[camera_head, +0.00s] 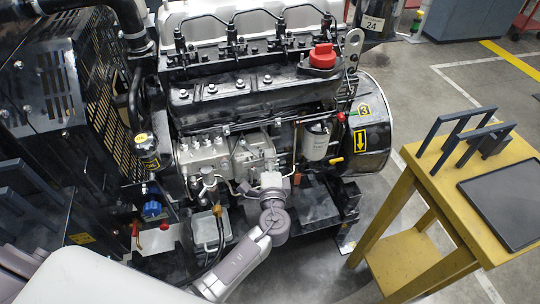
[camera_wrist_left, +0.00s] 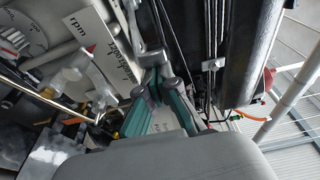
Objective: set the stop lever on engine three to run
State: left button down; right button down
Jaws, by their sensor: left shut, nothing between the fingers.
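The engine (camera_head: 265,80) marked with a yellow "3" label (camera_head: 364,110) fills the middle of the head view. Its metal injection pump (camera_head: 225,150) is on the near side. My left gripper (camera_head: 270,181) is just below the right end of this pump, its arm rising from the bottom. In the left wrist view the gripper's fingers (camera_wrist_left: 160,88) are close together, with nothing visible between them. I cannot pick out the stop lever for certain. My right gripper is not in view.
A yellow table (camera_head: 430,185) with a dark tray (camera_head: 508,200) stands at the right. A white filter (camera_head: 317,139), a yellow handle (camera_head: 336,160) and thin pipes are close right of the gripper. A black grille (camera_head: 55,85) stands left.

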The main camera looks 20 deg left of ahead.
pick_arm(q)
jog(key=shift+s+a+h, duration=0.1)
jog(key=shift+s+h, duration=0.1)
jog(key=shift+h, duration=0.1)
jog(key=shift+s+a+m+t+h, duration=0.3)
jog(key=shift+s+m+h, duration=0.15)
jog(key=shift+m+h, duration=0.25)
jog(key=shift+s+a+m+t+h, duration=0.3)
jog(key=shift+s+m+h, duration=0.15)
jog(key=shift+h, duration=0.35)
jog(key=m+h+b, duration=0.1)
jog(key=s+a+m+h, duration=0.1)
jog(key=h, duration=0.1)
jog(key=s+a+m+h+b, duration=0.1)
jog(key=h, duration=0.1)
jog(key=shift+f+b, duration=0.15)
jog(key=shift+b, duration=0.15)
jog(key=shift+s+a+b, duration=0.45)
jog(key=shift+s+a, duration=0.05)
jog(key=shift+a, duration=0.2)
jog(key=shift+s+a, duration=0.1)
jog(key=shift+a, duration=0.5)
